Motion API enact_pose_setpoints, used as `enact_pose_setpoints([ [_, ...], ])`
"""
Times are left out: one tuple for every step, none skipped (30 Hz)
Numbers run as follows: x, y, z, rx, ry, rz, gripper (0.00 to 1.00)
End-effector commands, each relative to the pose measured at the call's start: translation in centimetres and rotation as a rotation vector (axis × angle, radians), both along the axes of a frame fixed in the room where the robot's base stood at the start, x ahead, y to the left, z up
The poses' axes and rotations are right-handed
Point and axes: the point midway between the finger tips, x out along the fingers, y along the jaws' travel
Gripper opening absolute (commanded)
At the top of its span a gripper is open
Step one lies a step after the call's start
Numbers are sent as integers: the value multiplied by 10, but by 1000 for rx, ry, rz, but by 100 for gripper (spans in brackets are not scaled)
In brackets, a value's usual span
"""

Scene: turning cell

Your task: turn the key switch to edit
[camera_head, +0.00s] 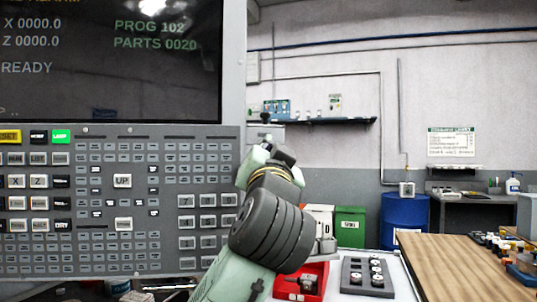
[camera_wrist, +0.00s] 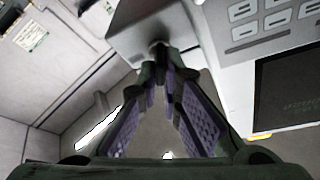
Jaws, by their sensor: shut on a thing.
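My gripper (camera_head: 268,150) is at the right edge of the machine's control panel (camera_head: 232,225). In the wrist view its two fingers (camera_wrist: 160,62) come together at their tips against a grey housing (camera_wrist: 140,22). They are shut on a small dark part there, which I take to be the key of the key switch (camera_wrist: 158,44). The fingertips cover most of it. I cannot read its position marks or tell which way the key points.
The panel's screen (camera_head: 105,75) shows PROG 102 and READY. Right of my arm are a red bin (camera_head: 312,272), a dark tray with round parts (camera_head: 355,285), a green box (camera_head: 350,228), a blue drum (camera_head: 404,222) and a wooden bench (camera_head: 460,265). A shelf (camera_head: 320,122) is on the wall.

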Motion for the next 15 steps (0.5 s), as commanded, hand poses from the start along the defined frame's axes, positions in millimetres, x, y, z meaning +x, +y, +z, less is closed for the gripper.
enact_pose_setpoints([
  [1,1,1,43,11,0,0],
  [1,1,1,71,17,1,0],
  [1,1,2,108,25,0,0],
  [1,1,2,136,30,1,0],
  [1,1,2,164,36,1,0],
  [1,1,2,201,44,2,0],
  [1,1,2,229,50,2,0],
  [1,1,2,258,56,2,0],
  [0,1,2,295,63,2,0],
  [0,0,2,323,69,1,0],
  [0,0,2,351,74,2,0],
  [0,0,2,388,82,1,0],
  [0,0,2,416,88,2,0],
  [0,0,2,444,94,2,0],
  [0,0,2,481,102,3,0],
])
